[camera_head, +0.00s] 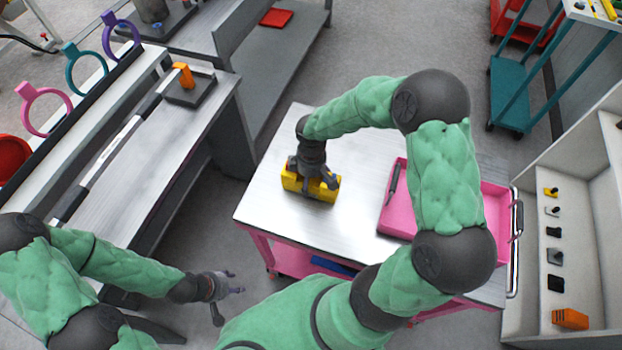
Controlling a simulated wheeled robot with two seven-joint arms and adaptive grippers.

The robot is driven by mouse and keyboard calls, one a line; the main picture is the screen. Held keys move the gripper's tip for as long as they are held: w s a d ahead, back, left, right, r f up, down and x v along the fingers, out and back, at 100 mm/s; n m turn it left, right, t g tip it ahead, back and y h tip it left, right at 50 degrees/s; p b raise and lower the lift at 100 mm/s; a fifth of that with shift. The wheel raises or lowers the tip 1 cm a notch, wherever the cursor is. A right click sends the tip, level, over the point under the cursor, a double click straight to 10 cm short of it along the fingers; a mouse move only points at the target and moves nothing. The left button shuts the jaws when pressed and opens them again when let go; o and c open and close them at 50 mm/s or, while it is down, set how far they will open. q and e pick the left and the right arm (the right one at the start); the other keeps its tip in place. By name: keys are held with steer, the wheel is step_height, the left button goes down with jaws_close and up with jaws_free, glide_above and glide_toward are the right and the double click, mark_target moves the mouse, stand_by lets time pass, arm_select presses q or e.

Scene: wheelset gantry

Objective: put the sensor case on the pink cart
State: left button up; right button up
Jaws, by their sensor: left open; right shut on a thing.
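The sensor case (311,187) is a yellow box with dark parts, over the left part of the pink cart's top. The pink cart (270,206) has a silver metal top, pink sides and a lower shelf. My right gripper (314,176) reaches down from above and is shut on the case, hiding part of its upper side. I cannot tell whether the case touches the cart top or hangs just above it. My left gripper (228,287) is open and empty, low over the floor to the left of the cart.
A pink tray (393,208) with a dark tool takes up the cart's right part. A workbench (160,150) with coloured rings stands left. A shelf (585,185) with small items and a teal cart (510,100) stand right. The cart top around the case is clear.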

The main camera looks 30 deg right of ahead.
steer(key=shift+f, duration=0.15)
steer(key=o, duration=1.4)
steer(key=shift+c, duration=0.2)
steer(key=shift+r, duration=0.3)
step_height(320, 180, up, 12)
steer(key=p, duration=0.2)
steer(key=shift+p, duration=0.4)
steer(key=shift+f, duration=0.1)
